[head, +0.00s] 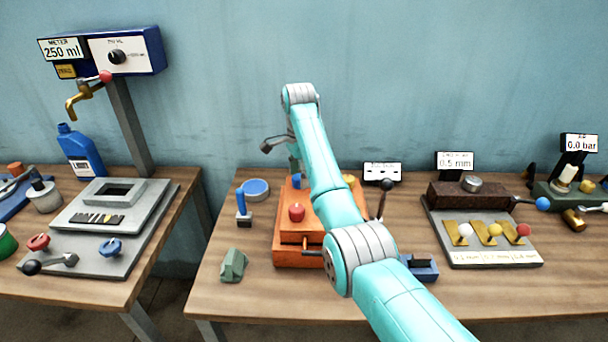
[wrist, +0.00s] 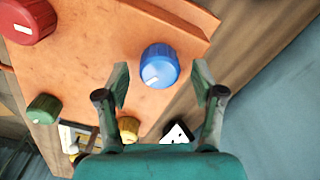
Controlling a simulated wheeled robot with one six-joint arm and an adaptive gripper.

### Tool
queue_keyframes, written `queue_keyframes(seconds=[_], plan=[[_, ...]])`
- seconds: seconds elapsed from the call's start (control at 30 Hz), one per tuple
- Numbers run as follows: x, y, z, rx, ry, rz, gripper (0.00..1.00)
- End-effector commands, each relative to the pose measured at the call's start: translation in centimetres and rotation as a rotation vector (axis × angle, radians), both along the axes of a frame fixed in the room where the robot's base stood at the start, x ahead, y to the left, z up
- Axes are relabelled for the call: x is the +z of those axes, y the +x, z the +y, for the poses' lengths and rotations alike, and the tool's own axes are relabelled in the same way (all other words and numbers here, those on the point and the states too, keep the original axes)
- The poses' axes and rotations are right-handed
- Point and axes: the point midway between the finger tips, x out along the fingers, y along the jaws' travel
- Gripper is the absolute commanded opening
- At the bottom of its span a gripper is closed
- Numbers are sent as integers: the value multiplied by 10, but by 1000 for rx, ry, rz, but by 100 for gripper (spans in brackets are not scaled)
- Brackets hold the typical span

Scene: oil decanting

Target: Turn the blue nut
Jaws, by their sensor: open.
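The blue nut (wrist: 159,66) is a round knob with a white mark, on the top of an orange box (wrist: 95,60). In the wrist view it lies just ahead of my gripper (wrist: 160,84), roughly centred between the two open fingers. I cannot tell how far the fingertips are from it. A red nut (wrist: 28,18), a green nut (wrist: 43,108) and a yellow nut (wrist: 128,129) sit on the same box. In the head view the box (head: 288,256) stands mid-table, with the blue nut (head: 298,182) near its back; my arm covers part of the box.
A blue-topped round tin (head: 256,187), a blue-handled item (head: 241,203) and a green block (head: 233,265) stand left of the box. A black-knobbed lever (head: 386,186) is to its right. A grey plate with brass wedges (head: 487,234) lies further right.

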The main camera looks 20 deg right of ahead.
Motion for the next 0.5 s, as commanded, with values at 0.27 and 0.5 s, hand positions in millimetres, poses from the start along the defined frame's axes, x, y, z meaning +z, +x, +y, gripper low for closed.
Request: queue_keyframes(seconds=[0.27,0.5], plan=[[-9,-2,4,1,0,0,68],[-9,-2,4,1,0,0,48]])
